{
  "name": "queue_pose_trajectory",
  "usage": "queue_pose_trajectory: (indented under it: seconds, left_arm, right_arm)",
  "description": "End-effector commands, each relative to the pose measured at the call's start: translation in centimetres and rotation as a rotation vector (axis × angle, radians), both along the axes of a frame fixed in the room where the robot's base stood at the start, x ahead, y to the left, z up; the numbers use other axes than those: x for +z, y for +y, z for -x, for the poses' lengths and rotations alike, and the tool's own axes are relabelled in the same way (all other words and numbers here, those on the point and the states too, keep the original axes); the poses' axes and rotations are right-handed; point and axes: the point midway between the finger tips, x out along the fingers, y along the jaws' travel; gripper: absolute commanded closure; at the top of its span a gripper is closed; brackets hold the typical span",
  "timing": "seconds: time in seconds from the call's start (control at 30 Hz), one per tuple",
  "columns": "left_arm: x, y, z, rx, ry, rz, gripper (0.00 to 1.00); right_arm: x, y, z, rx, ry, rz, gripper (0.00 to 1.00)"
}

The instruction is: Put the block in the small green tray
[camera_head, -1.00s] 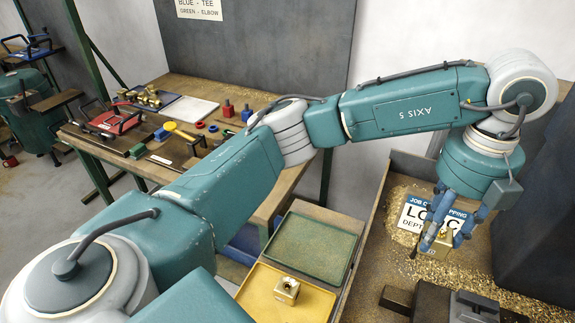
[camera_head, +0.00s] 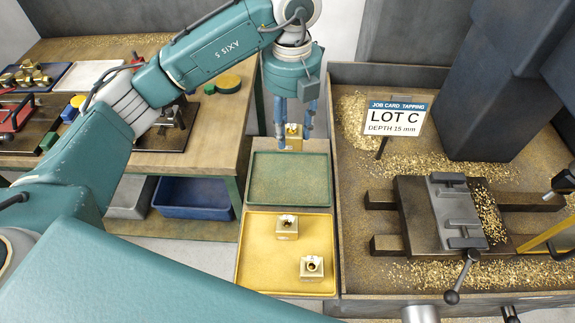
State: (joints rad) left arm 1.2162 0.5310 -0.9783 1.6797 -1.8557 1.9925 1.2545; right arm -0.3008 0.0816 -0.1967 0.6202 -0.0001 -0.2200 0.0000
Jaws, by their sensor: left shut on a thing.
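My left gripper (camera_head: 295,141) is shut on a small brass block (camera_head: 294,130), with one blue finger on each side of it. The block appears at the far edge of the small green tray (camera_head: 290,204); how high it is above the tray I cannot tell. The green tray's floor looks empty. Directly in front of it is the yellow tray (camera_head: 258,273), which holds two brass blocks with holes in their tops, one near its middle (camera_head: 287,227) and one at its lower right (camera_head: 312,268). My right gripper is not in view.
On the right is a chip-strewn machine bed with a vise (camera_head: 456,212) and a job card sign (camera_head: 396,118) on a stand. On the left is a wooden bench (camera_head: 185,148) with tools, and a blue bin (camera_head: 192,197) under it. The green tray's middle is clear.

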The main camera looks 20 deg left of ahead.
Motion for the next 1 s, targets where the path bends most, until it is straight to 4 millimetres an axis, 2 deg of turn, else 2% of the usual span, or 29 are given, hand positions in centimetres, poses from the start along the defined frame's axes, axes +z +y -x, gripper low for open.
queue_pose_trajectory:
  seconds: [0.03, 0.2, 0.33, 0.57, 0.8, 1.0]
  left_arm:
    - [-0.9, 0.0, 0.1, 0.001, 0.003, 0.001, 1.0]
    - [-5.1, 0.1, 0.1, 0.0, 0.001, 0.0, 1.0]
    - [-7.6, 0.0, 0.0, 0.001, 0.0, 0.001, 1.0]
    - [-9.6, 0.0, -0.1, 0.001, -0.003, 0.0, 1.0]
    - [-12.8, 0.0, -0.1, 0.001, -0.001, 0.001, 1.0]
    - [-13.6, 0.0, -0.1, 0.001, -0.004, 0.001, 1.0]
  right_arm:
    - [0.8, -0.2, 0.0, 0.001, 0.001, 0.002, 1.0]
    - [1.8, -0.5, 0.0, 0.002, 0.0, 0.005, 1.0]
    - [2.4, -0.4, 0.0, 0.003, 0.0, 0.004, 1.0]
    - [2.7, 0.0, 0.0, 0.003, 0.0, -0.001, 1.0]
    - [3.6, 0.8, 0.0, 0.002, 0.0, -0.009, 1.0]
    - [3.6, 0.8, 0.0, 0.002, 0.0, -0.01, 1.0]
